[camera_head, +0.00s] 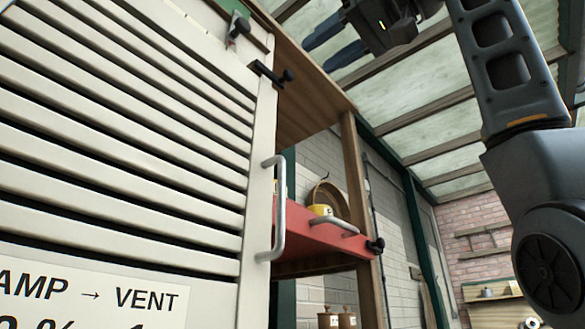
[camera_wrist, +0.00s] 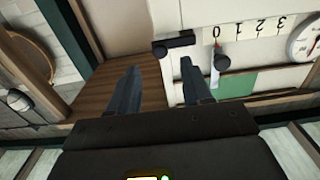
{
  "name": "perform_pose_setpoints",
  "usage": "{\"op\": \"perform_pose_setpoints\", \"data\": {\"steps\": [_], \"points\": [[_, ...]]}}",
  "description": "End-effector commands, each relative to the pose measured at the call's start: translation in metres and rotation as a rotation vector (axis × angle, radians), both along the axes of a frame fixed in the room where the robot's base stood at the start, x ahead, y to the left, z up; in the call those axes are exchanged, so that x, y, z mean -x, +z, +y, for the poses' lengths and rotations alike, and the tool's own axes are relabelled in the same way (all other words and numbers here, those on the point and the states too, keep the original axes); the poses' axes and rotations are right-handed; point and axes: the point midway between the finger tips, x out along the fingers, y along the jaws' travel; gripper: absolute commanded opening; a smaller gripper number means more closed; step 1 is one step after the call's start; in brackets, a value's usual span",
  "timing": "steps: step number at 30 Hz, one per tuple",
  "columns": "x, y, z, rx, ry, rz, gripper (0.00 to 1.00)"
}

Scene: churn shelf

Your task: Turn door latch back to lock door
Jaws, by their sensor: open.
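The white louvred door (camera_head: 130,125) fills the left of the head view, with a silver handle (camera_head: 280,208) on its right edge. A black latch (camera_head: 270,73) sits at the door's upper right corner and reaches past its edge. The latch also shows in the wrist view (camera_wrist: 174,42), just beyond the fingertips. My gripper (camera_head: 316,55) is open and empty, above and right of the latch in the head view. In the wrist view its two fingers (camera_wrist: 160,66) stand apart, pointing toward the latch. I see no contact with the latch.
A grey lever (camera_wrist: 217,62) stands beside the latch, under a numbered scale (camera_wrist: 250,28) and near a round gauge (camera_wrist: 304,38). A red shelf (camera_head: 315,235) with a yellow item (camera_head: 320,210) and a basket (camera_head: 330,196) lies right of the door. A wooden post (camera_head: 357,190) stands beyond.

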Motion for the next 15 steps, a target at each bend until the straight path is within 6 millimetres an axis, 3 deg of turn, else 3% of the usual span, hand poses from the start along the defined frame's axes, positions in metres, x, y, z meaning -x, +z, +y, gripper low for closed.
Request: {"op": "perform_pose_setpoints", "data": {"steps": [9, 15], "points": [[-0.030, 0.002, 0.038, -0.001, 0.001, 0.003, 0.49], [-0.042, 0.001, 0.052, -0.001, 0.000, 0.001, 0.49]]}}
